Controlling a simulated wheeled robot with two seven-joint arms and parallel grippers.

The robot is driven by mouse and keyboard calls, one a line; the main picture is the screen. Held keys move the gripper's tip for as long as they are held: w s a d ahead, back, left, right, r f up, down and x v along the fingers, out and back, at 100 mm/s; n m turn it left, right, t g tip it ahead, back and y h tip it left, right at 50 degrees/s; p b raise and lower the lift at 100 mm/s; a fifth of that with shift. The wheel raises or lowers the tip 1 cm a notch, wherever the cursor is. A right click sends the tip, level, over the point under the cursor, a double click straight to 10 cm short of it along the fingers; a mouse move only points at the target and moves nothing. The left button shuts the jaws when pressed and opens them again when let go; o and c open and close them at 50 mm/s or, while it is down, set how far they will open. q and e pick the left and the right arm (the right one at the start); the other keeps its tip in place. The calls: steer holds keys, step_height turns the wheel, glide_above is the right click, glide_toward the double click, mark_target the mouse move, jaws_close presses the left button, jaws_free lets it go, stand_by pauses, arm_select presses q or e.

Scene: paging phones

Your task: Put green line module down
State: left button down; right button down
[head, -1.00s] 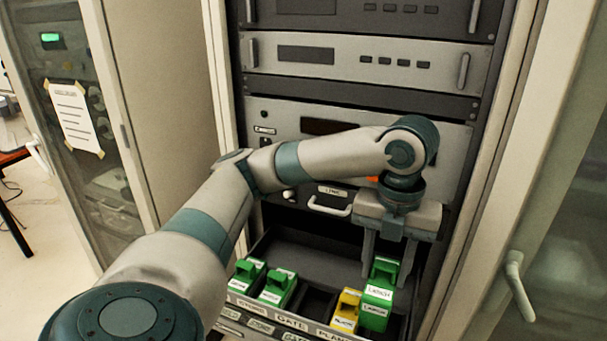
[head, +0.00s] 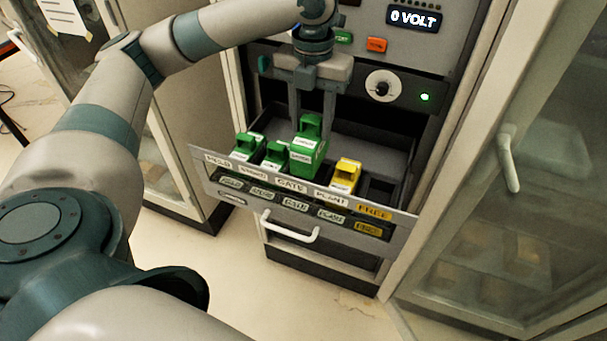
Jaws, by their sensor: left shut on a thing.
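My left gripper (head: 312,118) is shut on a green line module (head: 304,158) with white labels. The module is upright above the drawer, around the GATE position, between another green module and the yellow one. It stands higher than its neighbours. Its lower end is partly hidden by the drawer front, so I cannot tell whether it touches the slot floor. My right gripper is not in view.
The open drawer has a labelled front (head: 228,179). Two other green modules (head: 246,147) (head: 275,157) sit to the left, a yellow module (head: 343,179) to the right. The FREE slot (head: 379,190) at the right end looks empty. A panel (head: 413,18) above reads 0 VOLT.

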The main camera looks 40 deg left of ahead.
mark_target(311, 132)
arm_select(q)
steer(key=shift+f, duration=0.2)
step_height(311, 132, down, 5)
steer(key=shift+s+r+p, duration=0.1)
steer(key=shift+r+p, duration=0.1)
steer(key=shift+p, duration=0.45)
steer(key=shift+f, duration=0.55)
steer(key=shift+f, duration=0.15)
steer(key=shift+f+p, duration=0.5)
steer(key=shift+f, duration=1.25)
steer(key=shift+f, duration=0.1)
